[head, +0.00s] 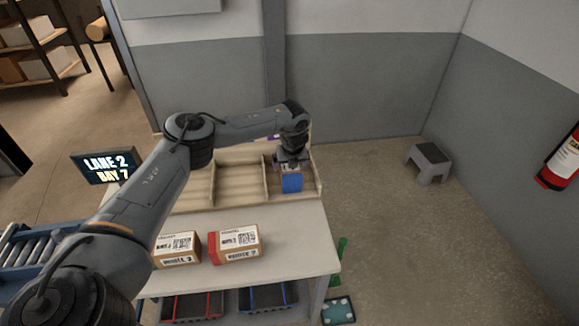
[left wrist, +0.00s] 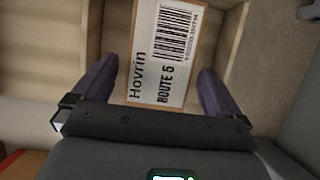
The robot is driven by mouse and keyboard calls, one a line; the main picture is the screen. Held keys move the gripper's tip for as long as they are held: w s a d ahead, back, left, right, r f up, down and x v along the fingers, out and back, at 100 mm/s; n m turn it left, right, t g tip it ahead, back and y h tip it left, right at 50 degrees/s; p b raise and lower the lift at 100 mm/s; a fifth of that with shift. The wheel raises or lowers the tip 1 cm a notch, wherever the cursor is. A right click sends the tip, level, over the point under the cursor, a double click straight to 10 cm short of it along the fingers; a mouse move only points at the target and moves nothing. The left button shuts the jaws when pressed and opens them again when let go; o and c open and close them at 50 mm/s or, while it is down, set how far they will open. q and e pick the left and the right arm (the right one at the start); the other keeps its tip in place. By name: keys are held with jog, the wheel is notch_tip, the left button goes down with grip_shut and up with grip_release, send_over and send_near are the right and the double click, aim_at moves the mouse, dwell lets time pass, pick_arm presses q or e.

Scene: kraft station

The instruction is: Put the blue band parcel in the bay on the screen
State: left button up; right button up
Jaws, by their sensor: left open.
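The blue band parcel (head: 292,184) sits in the rightmost visible compartment of the wooden bay rack (head: 240,206), its blue face toward the head camera. My left gripper (head: 291,162) is directly above it. In the left wrist view the parcel's white label (left wrist: 168,50) reads "Hovrin" and "ROUTE 6". The two purple fingers of the left gripper (left wrist: 157,68) stand apart on either side of it, with gaps visible. The screen (head: 105,167) reads "LANE 2 BAY 7". Any bay numbers are not readable. My right gripper is not in view.
A brown parcel (head: 176,249) and a red-banded parcel (head: 236,244) lie on the table (head: 290,251) in front of the rack. Rollers (head: 40,252) are at the left. Bins (head: 268,298) sit beneath the table. The table's front right is clear.

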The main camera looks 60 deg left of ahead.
pick_arm(q)
jog(key=v, duration=0.7)
jog(key=shift+p, duration=0.35)
